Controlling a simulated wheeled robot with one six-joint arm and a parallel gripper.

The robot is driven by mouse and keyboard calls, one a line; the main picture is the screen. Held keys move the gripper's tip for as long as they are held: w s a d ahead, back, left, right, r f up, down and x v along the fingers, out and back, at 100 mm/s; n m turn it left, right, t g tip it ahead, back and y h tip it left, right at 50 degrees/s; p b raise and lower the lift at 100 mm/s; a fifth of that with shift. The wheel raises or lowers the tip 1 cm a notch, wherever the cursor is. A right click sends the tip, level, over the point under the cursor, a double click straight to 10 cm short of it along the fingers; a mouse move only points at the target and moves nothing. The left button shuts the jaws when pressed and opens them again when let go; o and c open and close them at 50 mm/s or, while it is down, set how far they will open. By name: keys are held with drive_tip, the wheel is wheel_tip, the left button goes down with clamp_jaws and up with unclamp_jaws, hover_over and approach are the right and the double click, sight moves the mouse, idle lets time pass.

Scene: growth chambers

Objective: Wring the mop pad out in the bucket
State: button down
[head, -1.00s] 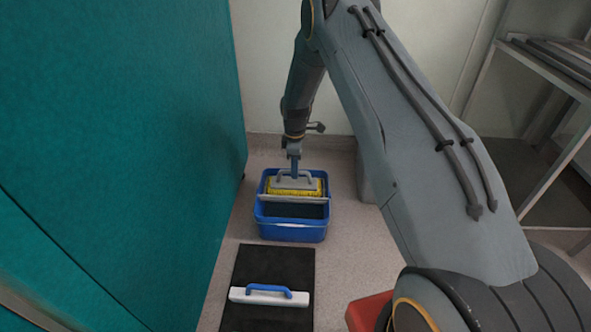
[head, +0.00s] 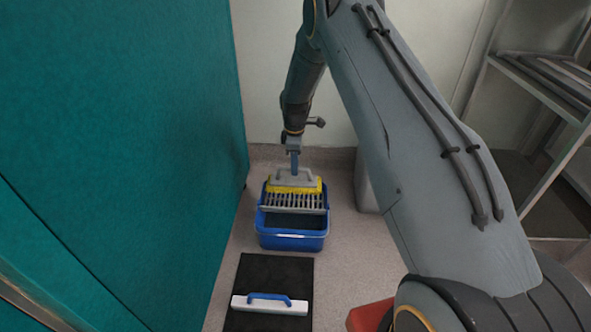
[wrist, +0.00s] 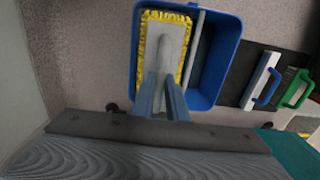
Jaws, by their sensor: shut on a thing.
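The mop pad (head: 317,187) is a yellow fringed pad under a grey plate with a grey handle; it also shows in the wrist view (wrist: 183,62). My gripper (head: 294,163) is shut on that handle from above, with its blue fingers (wrist: 163,98) either side of it. The blue bucket (head: 292,242) stands on the floor below. A grey slatted wringer grate (head: 293,209) spans its back part, and dark liquid shows in the front part. The pad is over the back of the grate, apparently raised above it. The pad's underside is hidden.
A black mat (head: 262,275) in front of the bucket bears a white tool with a blue handle (head: 270,304). A green-handled tool (wrist: 296,89) shows in the wrist view. A teal wall (head: 120,130) is close on the left, a grey bin (head: 366,187) and shelf rack (head: 540,195) on the right.

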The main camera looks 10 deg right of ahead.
drive_tip(key=shift+r+p, duration=1.3)
drive_tip(key=shift+r, duration=1.45)
